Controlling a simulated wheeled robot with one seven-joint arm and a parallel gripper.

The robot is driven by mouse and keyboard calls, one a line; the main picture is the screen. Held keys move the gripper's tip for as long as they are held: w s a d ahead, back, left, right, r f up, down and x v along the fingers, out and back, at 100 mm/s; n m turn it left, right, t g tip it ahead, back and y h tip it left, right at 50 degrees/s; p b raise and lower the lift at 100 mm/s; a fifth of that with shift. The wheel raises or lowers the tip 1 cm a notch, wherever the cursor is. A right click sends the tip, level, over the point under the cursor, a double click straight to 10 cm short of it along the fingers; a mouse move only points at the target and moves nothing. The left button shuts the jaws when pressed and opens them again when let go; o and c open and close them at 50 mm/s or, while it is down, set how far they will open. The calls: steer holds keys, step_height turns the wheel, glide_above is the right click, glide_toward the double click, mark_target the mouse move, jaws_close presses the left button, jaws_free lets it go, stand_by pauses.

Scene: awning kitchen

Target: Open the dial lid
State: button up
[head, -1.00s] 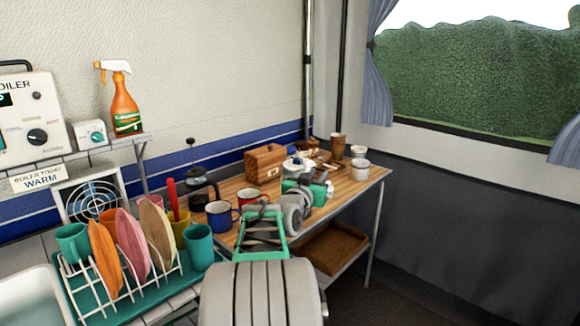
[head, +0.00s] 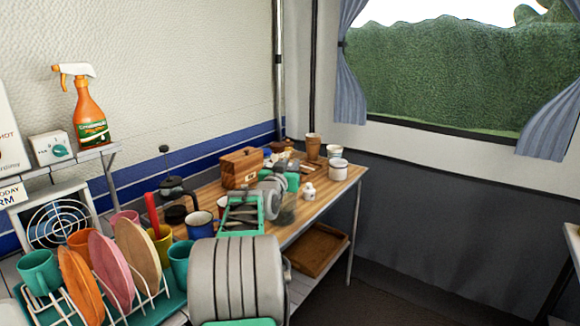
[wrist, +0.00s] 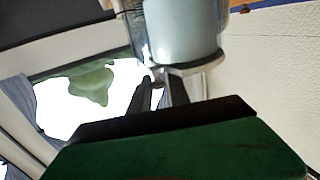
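I cannot make out for certain which thing carries the dial lid. A small white box with a teal dial (head: 50,149) stands on the shelf at the left of the head view, far from my gripper. My gripper (wrist: 158,82) shows two dark fingers with a gap between them in the wrist view, and nothing is clearly held. A pale cylinder with a clear, shiny rim (wrist: 183,35) is close beyond the fingertips; I cannot tell if they touch. In the head view, my arm reaches over the wooden table and its links hide part of the tabletop.
A wooden box (head: 240,168), a small white bottle (head: 309,191) and white cups (head: 337,169) stand on the table (head: 330,193). A dish rack with plates (head: 104,268) is at the left. An orange spray bottle (head: 90,117) is on the shelf. The floor at right is open.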

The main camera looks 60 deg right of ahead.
steer(key=shift+c, duration=0.2)
steer(key=shift+s, duration=0.1)
jaws_close()
stand_by(1.0)
